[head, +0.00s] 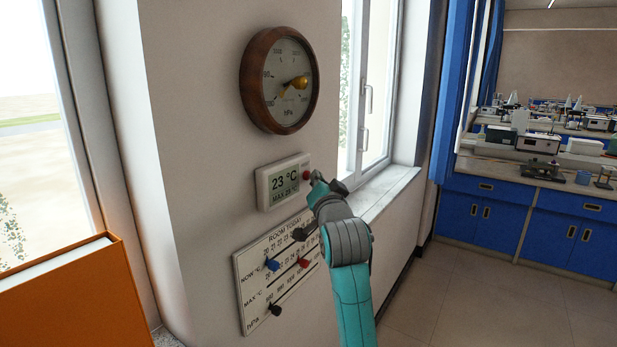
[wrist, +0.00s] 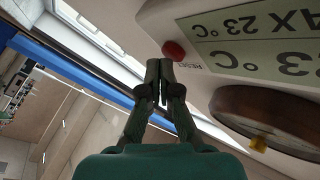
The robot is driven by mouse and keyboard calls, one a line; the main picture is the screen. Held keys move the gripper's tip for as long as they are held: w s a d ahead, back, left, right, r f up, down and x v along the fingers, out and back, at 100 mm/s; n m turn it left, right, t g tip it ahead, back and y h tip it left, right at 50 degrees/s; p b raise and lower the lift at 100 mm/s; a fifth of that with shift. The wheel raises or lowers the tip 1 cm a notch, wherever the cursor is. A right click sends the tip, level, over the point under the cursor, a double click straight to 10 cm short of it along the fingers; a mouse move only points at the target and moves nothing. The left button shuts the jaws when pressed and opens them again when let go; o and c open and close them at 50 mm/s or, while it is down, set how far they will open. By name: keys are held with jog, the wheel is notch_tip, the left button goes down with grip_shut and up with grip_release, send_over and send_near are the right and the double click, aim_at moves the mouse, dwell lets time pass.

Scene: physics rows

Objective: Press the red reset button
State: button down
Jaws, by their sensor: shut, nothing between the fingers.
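The red reset button (head: 307,175) sits at the right end of a white wall thermometer (head: 263,190) whose display reads 23 °C. In the wrist view the red button (wrist: 173,51) shows beside the word RESET on the white casing (wrist: 160,22). My gripper (head: 316,177) is shut and empty, with its tips close to the right of the button. In the wrist view my gripper (wrist: 159,66) has its fingers together, tips just short of the button in the picture. I cannot tell whether they touch it.
A round wooden barometer (head: 281,80) hangs above the thermometer. A white board (head: 275,262) with coloured sliding knobs is mounted below. A window sill (head: 385,195) lies to the right. An orange box-like object (head: 75,300) stands at the lower left.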

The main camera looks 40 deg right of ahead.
jog(key=shift+s+d, duration=0.15)
jog(key=shift+s, duration=0.3)
jog(key=s, duration=0.1)
jog(key=s+d, duration=0.1)
jog(key=s, duration=0.2)
jog(key=shift+s+d, duration=0.35)
jog(key=shift+s, duration=0.05)
jog(key=shift+f, duration=0.15)
dwell(0.7)
